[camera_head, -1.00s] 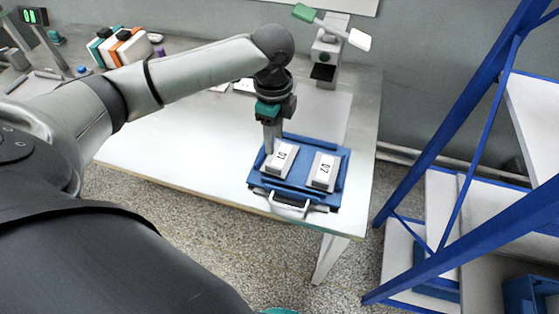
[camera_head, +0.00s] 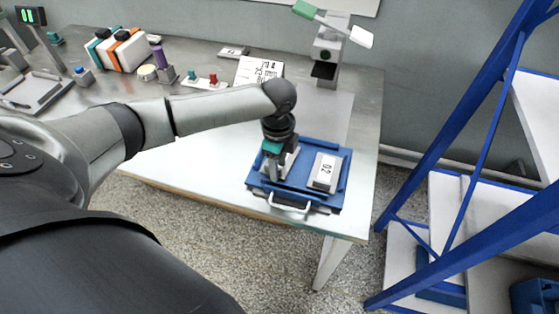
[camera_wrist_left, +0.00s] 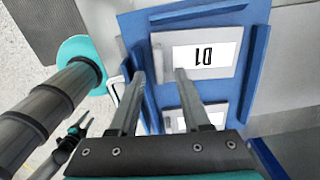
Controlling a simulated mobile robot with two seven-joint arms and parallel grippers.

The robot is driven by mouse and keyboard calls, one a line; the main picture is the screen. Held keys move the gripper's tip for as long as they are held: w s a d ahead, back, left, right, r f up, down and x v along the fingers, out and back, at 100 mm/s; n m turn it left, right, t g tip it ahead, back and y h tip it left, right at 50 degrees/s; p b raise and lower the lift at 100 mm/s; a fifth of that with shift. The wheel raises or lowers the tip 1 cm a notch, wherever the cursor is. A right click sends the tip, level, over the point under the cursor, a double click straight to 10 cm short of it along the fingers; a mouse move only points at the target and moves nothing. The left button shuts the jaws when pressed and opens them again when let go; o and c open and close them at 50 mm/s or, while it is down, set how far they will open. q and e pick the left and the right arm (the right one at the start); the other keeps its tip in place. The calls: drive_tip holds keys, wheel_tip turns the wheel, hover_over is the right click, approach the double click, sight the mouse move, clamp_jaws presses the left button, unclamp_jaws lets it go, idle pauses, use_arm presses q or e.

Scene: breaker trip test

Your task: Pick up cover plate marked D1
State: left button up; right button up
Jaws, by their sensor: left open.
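The cover plate D1 (camera_wrist_left: 224,76) is a grey block with a white label, lying in a blue tray (camera_head: 336,171). In the head view my left gripper hides most of it. My left gripper (camera_head: 273,177) is low over that plate, pointing down. In the left wrist view its two fingers (camera_wrist_left: 161,74) are apart with nothing between them. One fingertip is beside the plate's end; the other overlaps its near edge. I cannot tell whether they touch it. A small dark and teal shape (camera_wrist_left: 76,135) at lower left looks like my right gripper; its jaws are unclear.
A second plate, D2 (camera_head: 325,173), lies beside D1 in the tray. The tray has a white handle (camera_head: 289,208) at the table's front edge. A stand (camera_head: 330,52) with a green and white lever is behind. A blue-framed shelf (camera_head: 462,130) stands at the right.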

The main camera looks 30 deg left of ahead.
use_arm(q)
clamp_jaws()
drive_tip(key=shift+r, duration=0.15)
idle(0.6)
